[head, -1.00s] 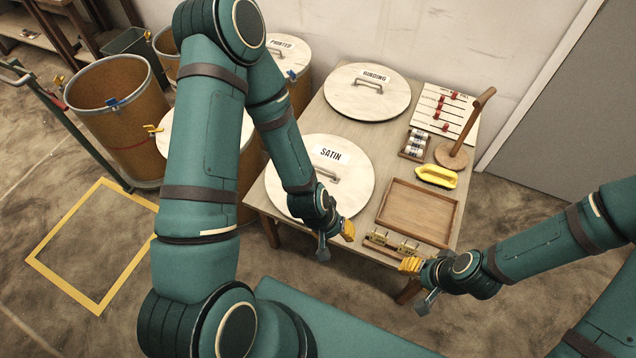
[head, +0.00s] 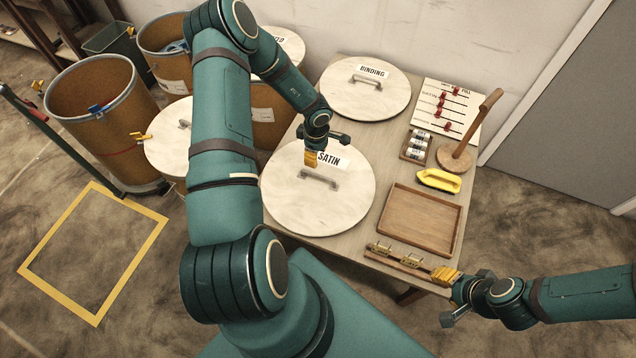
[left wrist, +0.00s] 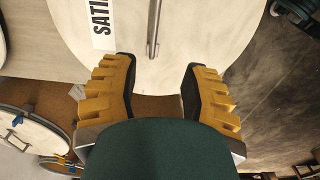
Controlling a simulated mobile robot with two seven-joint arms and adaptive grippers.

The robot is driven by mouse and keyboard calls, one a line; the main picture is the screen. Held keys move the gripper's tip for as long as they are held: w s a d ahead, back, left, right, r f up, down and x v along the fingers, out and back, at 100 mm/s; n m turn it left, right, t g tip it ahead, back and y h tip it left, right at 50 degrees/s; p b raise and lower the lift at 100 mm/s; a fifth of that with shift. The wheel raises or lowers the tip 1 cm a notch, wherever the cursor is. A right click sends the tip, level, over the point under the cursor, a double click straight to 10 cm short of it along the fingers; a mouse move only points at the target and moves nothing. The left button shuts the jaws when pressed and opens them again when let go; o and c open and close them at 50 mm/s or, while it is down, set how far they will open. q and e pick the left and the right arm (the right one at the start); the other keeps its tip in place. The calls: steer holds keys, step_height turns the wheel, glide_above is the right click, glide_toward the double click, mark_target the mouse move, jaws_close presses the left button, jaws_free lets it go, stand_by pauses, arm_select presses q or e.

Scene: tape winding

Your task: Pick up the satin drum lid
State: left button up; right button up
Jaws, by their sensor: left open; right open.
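The satin drum lid (head: 318,205) is a round, pale disc with a black-on-white SATIN label and a grey bar handle (head: 319,178). It lies flat on the wooden table. My left gripper (head: 311,160) is over the lid's far part, beside the label and behind the handle. In the left wrist view my left gripper (left wrist: 157,85) shows two yellow fingers spread apart with nothing between them. The lid (left wrist: 190,40) and its handle (left wrist: 154,28) lie beyond the fingertips. My right gripper (head: 444,275) is open and empty at the table's front right corner.
The binding lid (head: 365,102) lies at the back of the table (head: 285,165). A wooden tray (head: 420,222), yellow tool (head: 439,180), wooden stand (head: 455,157) and slider board (head: 447,110) occupy the right side. Drums (head: 95,110) stand left of the table.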

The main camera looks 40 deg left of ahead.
mark_target(318, 175)
arm_select(q)
step_height(318, 175, down, 9)
steer(key=shift+a+r+b, duration=0.1)
steer(key=shift+r+b, duration=0.05)
steer(key=shift+b, duration=1.05)
steer(key=f, duration=0.2)
steer(key=w+f+b, duration=0.1)
steer(key=f, duration=0.1)
steer(key=shift+f, duration=0.1)
steer(key=shift+f+b, duration=0.3)
steer(key=shift+f, duration=0.15)
steer(key=shift+f, duration=0.25)
jaws_close()
